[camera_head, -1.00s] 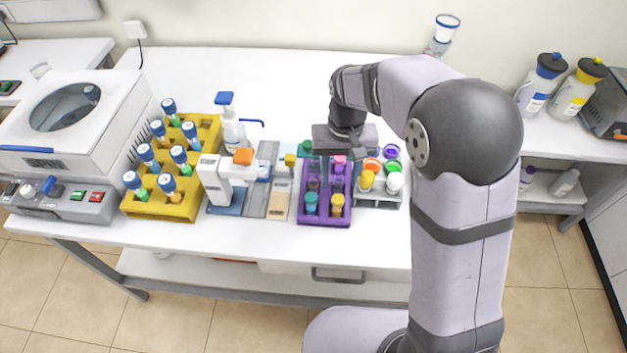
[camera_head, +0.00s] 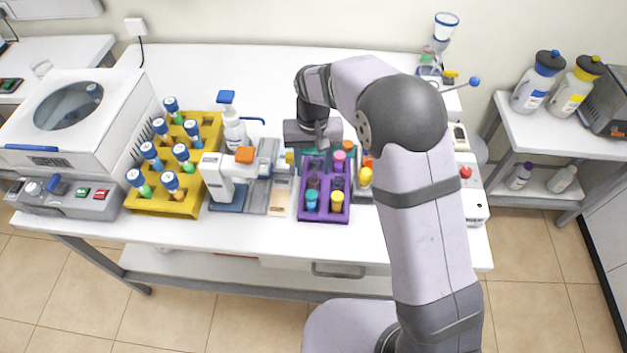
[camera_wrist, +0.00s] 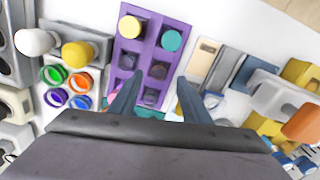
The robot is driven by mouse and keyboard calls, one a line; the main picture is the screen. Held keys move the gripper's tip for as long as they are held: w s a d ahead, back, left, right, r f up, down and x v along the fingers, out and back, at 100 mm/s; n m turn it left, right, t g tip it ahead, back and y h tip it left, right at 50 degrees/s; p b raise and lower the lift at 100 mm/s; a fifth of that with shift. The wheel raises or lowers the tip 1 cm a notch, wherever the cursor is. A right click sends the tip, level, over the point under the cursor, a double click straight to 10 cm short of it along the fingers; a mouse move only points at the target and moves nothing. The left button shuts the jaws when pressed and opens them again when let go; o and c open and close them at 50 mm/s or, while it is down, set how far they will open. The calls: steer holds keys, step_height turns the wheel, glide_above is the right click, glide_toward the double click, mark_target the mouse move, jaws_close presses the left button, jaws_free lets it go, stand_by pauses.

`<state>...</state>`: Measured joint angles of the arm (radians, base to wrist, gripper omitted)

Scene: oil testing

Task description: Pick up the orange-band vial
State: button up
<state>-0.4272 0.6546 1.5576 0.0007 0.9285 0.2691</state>
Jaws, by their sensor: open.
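In the head view, only a small part of the orange ring (camera_head: 368,160) shows; my arm hides most of that rack. My gripper (camera_wrist: 155,88) is open and empty, its fingers pointing down over the back part of the purple rack (camera_wrist: 150,45). In the head view, my gripper (camera_head: 316,155) is behind and over the same rack, left of the orange ring.
The purple rack holds several capped vials. A yellow rack (camera_head: 133,202) of blue-capped vials and a white dispenser (camera_head: 215,180) stand to the left. A white device with a red button (camera_head: 472,190) stands at the right.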

mark_target(313, 174)
steer(key=shift+w+f+p, duration=0.15)
steer(key=shift+f+p, duration=1.1)
steer(key=shift+f, duration=1.2)
jaws_close()
